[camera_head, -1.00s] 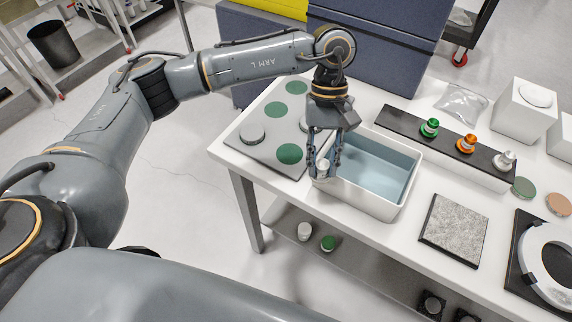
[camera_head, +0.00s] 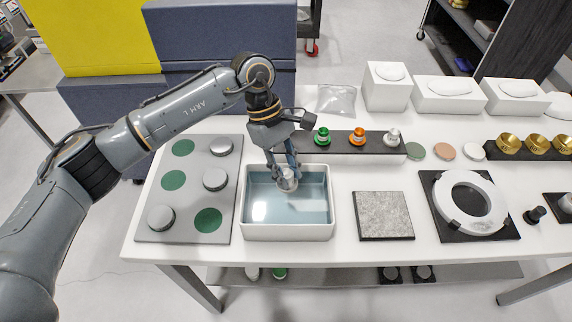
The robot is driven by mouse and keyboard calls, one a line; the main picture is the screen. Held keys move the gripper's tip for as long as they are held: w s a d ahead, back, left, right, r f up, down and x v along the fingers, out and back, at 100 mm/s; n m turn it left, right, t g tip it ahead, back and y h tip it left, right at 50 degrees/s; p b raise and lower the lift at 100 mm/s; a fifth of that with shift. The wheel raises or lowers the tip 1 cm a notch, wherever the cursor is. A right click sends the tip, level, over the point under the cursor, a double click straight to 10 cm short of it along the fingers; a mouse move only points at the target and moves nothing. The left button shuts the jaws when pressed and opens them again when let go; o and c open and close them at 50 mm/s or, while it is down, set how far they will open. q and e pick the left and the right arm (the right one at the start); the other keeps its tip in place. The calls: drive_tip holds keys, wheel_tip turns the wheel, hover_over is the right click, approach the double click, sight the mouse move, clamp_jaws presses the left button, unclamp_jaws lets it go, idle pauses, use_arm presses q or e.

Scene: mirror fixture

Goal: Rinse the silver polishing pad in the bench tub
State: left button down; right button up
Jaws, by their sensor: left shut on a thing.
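My left gripper (camera_head: 286,174) is shut on a small silver round piece, which I take to be the silver polishing pad (camera_head: 289,184). The fingers point down and partly hide it. My right gripper is not in view.
A grey board (camera_head: 190,198) with green spots and silver pucks lies left of the tub. A black rack (camera_head: 340,141) with green, orange and silver knobs stands behind it. A grey textured square (camera_head: 384,215) and a white ring (camera_head: 469,230) lie to the right.

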use_arm(q)
wheel_tip(320, 180, down, 2)
wheel_tip(320, 180, down, 4)
drive_tip(key=b, duration=0.4)
drive_tip(key=shift+f+b, duration=0.15)
drive_tip(key=shift+b, duration=0.25)
wheel_tip(320, 180, down, 3)
drive_tip(key=b, duration=0.3)
drive_tip(key=shift+f+b, duration=0.5)
drive_tip(key=shift+b, duration=0.2)
drive_tip(key=shift+a, duration=0.15)
drive_tip(key=shift+a+b, duration=0.4)
drive_tip(key=shift+a, duration=0.3)
